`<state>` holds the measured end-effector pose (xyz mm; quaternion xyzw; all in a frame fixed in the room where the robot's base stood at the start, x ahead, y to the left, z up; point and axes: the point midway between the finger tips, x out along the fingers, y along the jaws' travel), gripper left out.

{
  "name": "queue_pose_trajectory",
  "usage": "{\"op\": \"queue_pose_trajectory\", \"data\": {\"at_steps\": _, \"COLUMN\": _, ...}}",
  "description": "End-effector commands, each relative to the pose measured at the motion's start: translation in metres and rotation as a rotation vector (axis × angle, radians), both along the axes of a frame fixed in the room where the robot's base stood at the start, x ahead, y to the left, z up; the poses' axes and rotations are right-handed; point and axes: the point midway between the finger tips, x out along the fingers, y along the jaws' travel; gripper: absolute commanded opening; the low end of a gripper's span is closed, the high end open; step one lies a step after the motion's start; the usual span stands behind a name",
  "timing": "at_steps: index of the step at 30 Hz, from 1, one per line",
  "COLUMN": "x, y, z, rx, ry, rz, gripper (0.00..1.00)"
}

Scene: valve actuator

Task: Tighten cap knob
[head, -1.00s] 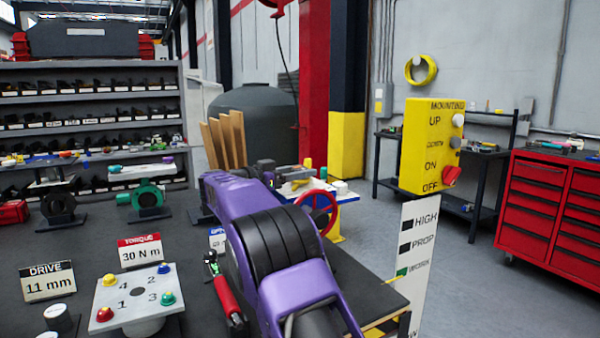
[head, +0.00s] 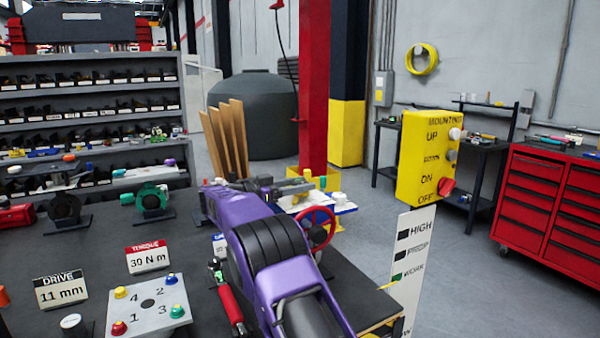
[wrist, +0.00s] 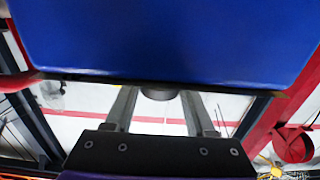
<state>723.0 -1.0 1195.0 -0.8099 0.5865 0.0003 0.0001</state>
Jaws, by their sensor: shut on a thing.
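In the wrist view my gripper (wrist: 160,108) has its two grey fingers on either side of a small dark round knob (wrist: 160,94). The knob shows below the edge of a large blue body (wrist: 165,35) that fills the top of the view and hides the fingertips' far side. In the head view my purple arm reaches forward over the bench, toward a white plate with a blue edge (head: 338,208) and a red handwheel (head: 318,228). A white cap (head: 339,198) stands on that plate. The arm hides much of this area, and the grip itself is not clear there.
A yellow control box (head: 425,160) and a white level board (head: 413,270) stand right of the arm. A red-handled tool (head: 230,305) lies close left of it. A numbered plate with coloured knobs (head: 148,318) and signs are on the dark bench. Open floor lies beyond.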

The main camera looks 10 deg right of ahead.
Motion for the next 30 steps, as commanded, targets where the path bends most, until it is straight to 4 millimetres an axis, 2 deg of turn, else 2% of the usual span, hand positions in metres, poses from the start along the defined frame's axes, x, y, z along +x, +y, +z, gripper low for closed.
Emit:
{"op": "queue_pose_trajectory", "data": {"at_steps": 12, "x": 0.0, "y": -0.0001, "z": -0.0001, "rx": 0.0, "ry": -0.001, "rz": -0.012, "gripper": 0.0}}
{"op": "queue_pose_trajectory", "data": {"at_steps": 13, "x": -0.0001, "y": -0.0001, "z": -0.0001, "rx": 0.0, "ry": -0.001, "rz": -0.012, "gripper": 0.57}}
{"op": "queue_pose_trajectory", "data": {"at_steps": 18, "x": -0.0001, "y": -0.0001, "z": -0.0002, "rx": 0.0, "ry": -0.001, "rz": -0.012, "gripper": 0.85}}
{"op": "queue_pose_trajectory", "data": {"at_steps": 26, "x": -0.0002, "y": 0.0002, "z": -0.0002, "rx": 0.0, "ry": 0.0, "rz": -0.012, "gripper": 0.85}}
{"op": "queue_pose_trajectory", "data": {"at_steps": 30, "x": -0.0024, "y": 0.0085, "z": -0.0003, "rx": 0.0, "ry": 0.0, "rz": -0.011, "gripper": 0.85}}
